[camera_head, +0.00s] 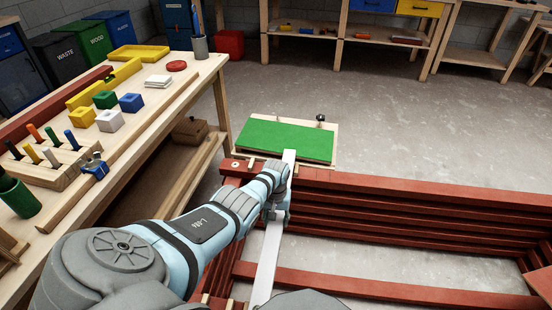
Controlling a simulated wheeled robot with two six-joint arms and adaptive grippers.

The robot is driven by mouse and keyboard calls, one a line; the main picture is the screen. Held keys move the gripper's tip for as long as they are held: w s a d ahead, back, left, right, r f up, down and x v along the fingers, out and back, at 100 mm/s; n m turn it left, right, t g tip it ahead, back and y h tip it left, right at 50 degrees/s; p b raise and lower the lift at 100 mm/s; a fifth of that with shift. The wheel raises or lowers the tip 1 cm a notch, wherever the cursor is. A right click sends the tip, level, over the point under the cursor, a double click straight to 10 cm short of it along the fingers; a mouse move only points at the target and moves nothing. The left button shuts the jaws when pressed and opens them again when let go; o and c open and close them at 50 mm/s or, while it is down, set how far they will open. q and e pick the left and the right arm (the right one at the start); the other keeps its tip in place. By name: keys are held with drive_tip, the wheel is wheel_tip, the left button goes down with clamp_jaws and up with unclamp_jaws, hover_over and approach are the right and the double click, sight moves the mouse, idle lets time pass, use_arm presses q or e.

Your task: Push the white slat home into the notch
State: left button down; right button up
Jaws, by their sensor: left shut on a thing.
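The white slat (268,262) runs lengthwise away from me, from the bottom of the head view to the front edge of the green board (275,136). Its far end overlaps that edge in the picture; I cannot tell whether it touches the board. My left gripper (277,212) is shut on the slat partway along, and the gripper and wrist hide part of it. The slat crosses over the stacked red battens (400,199). I cannot make out the notch. My right gripper is not in view.
A wooden workbench (138,135) on the left holds coloured blocks, a tool rack (58,165) and a yellow tray (138,52). Red battens frame an open space with bare floor inside. Shelving tables stand along the back. The concrete floor (400,120) beyond the battens is clear.

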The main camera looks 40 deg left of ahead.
use_arm(q)
drive_tip(key=shift+f+b, duration=1)
drive_tip(key=shift+f, duration=0.1)
drive_tip(key=c, duration=0.8)
unclamp_jaws()
drive_tip(key=shift+c, duration=0.2)
